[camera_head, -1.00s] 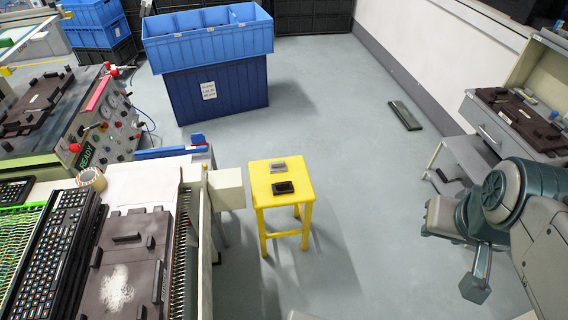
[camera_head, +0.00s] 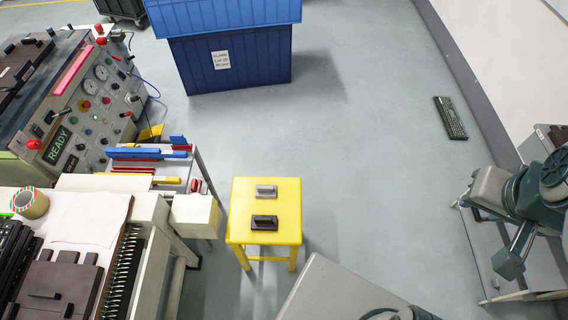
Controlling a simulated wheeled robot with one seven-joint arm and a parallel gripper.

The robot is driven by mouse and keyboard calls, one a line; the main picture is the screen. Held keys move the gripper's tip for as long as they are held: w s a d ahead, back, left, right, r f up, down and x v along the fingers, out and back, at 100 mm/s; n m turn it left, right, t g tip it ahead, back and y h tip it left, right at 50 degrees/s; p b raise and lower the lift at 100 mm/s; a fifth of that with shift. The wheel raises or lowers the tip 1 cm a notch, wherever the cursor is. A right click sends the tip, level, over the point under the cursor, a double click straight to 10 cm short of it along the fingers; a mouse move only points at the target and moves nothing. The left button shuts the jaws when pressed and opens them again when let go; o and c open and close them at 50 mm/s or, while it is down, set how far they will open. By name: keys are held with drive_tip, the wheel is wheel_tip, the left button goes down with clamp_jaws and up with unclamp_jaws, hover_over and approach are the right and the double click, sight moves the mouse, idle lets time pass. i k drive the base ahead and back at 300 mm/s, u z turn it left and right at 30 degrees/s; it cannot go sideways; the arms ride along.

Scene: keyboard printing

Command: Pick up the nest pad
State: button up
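A small black pad with a raised grip (camera_head: 264,222) lies on the front half of the yellow stool (camera_head: 235,225). A similar grey pad (camera_head: 266,190) lies behind it, apart from it. No label shows which is the nest pad. A dark brown fixture plate (camera_head: 60,283) with raised blocks lies on the bench at bottom left. My arm is at the right edge, well away from the stool. What seems to be my gripper (camera_head: 508,265) hangs at its lower end. Its fingers cannot be made out, and nothing held shows.
A machine with a READY panel (camera_head: 92,110) and a cart of coloured bars (camera_head: 150,165) stand left. Blue crates (camera_head: 235,80) stand behind the stool. A keyboard (camera_head: 450,117) lies on the floor at right. Floor right of the stool is open.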

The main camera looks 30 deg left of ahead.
sight(262, 191)
drive_tip(key=i, duration=2.1)
drive_tip(key=u, duration=3)
drive_tip(key=i, duration=0.5)
drive_tip(key=z, duration=0.05)
